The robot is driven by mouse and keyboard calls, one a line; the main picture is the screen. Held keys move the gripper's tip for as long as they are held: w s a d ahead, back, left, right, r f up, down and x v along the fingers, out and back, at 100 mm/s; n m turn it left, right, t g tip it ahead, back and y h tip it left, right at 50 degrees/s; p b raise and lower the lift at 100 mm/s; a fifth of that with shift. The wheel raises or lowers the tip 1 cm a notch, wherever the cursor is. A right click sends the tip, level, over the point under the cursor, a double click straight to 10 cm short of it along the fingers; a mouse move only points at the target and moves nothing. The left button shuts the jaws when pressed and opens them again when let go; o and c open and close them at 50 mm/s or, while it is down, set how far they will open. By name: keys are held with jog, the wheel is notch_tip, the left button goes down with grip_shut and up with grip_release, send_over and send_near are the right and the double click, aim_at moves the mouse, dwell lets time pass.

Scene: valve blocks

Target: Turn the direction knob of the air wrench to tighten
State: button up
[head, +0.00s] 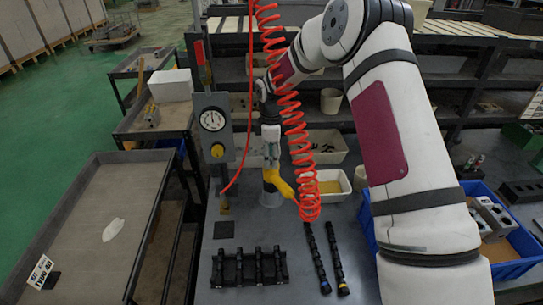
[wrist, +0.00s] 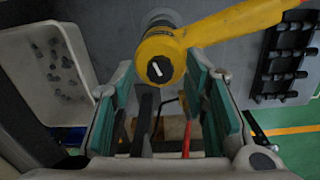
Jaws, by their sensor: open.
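The yellow air wrench (head: 284,186) stands on the grey bench in the head view, under the hanging red coiled hose. In the wrist view its yellow body (wrist: 222,24) reaches to the upper right. Its direction knob (wrist: 158,69) is a small black disc with a white line, slightly tilted from vertical, on the round yellow end. My gripper (head: 271,156) is above the wrench. In the wrist view my gripper (wrist: 160,82) is open, its green-padded fingers on either side of the knob end. I cannot tell whether the pads touch it.
A gauge stand (head: 212,140) is left of the wrench. A black rack (head: 248,268) and two dark rods (head: 328,258) lie in front. White bins (head: 330,183) stand behind and right, and a blue crate (head: 507,272) is at right. The red hose (head: 300,165) hangs close to my gripper.

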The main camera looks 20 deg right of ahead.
grip_shut()
jog(key=shift+m, duration=0.3)
jog(key=m+b, duration=0.2)
jog(key=m, duration=0.1)
jog(key=shift+f+m, duration=0.1)
jog(key=shift+m, duration=0.2)
jog(key=m+b, duration=0.2)
jog(key=m, duration=0.2)
jog(key=shift+m, duration=0.3)
jog(key=m+b, duration=0.1)
jog(key=m, duration=0.3)
jog(key=shift+b, duration=0.3)
jog(key=m+b, duration=0.1)
jog(key=m, duration=0.4)
jog(key=shift+g, duration=0.3)
